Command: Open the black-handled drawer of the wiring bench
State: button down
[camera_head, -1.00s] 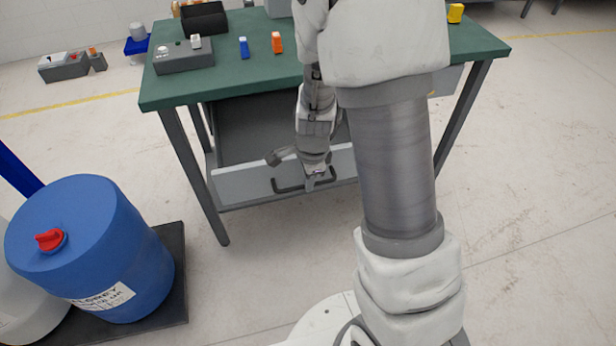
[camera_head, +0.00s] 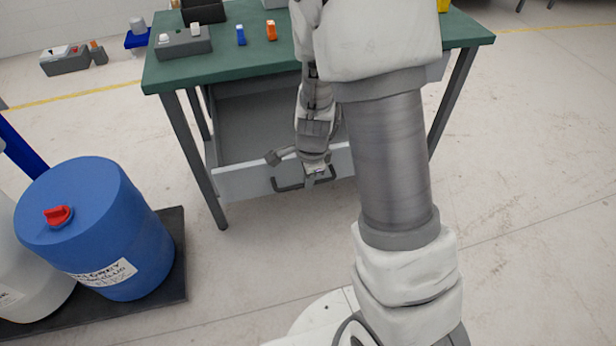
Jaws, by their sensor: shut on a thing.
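The wiring bench (camera_head: 250,62) has a green top and dark legs. Its drawer (camera_head: 240,183) has a light grey front and stands pulled out below the top, with its grey inside showing. The black handle (camera_head: 287,187) is on the drawer front. My gripper (camera_head: 315,173) is at the right part of the handle and shut on it. The fingertips are small and partly hidden by the wrist. My arm covers the right part of the drawer and bench.
A blue drum (camera_head: 95,225) with a red cap stands on a dark pallet (camera_head: 175,265) at the left, beside a whitish container (camera_head: 25,265). A grey switch box (camera_head: 183,44) and blue and orange pieces lie on the bench. The floor between drum and bench is clear.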

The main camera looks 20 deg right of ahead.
jog(key=shift+s, duration=0.15)
dwell(0.3)
jog(key=c, duration=0.9)
grip_release()
jog(key=shift+r, duration=0.1)
jog(key=s+r+p, duration=0.1)
jog(key=r+p, duration=0.1)
jog(key=r, duration=0.3)
jog(key=s+r+p, duration=0.1)
jog(key=r+p, duration=0.1)
jog(key=r, duration=0.4)
jog(key=s+r+p, duration=0.1)
jog(key=r+p, duration=0.2)
jog(key=r, duration=0.3)
jog(key=shift+s, duration=0.1)
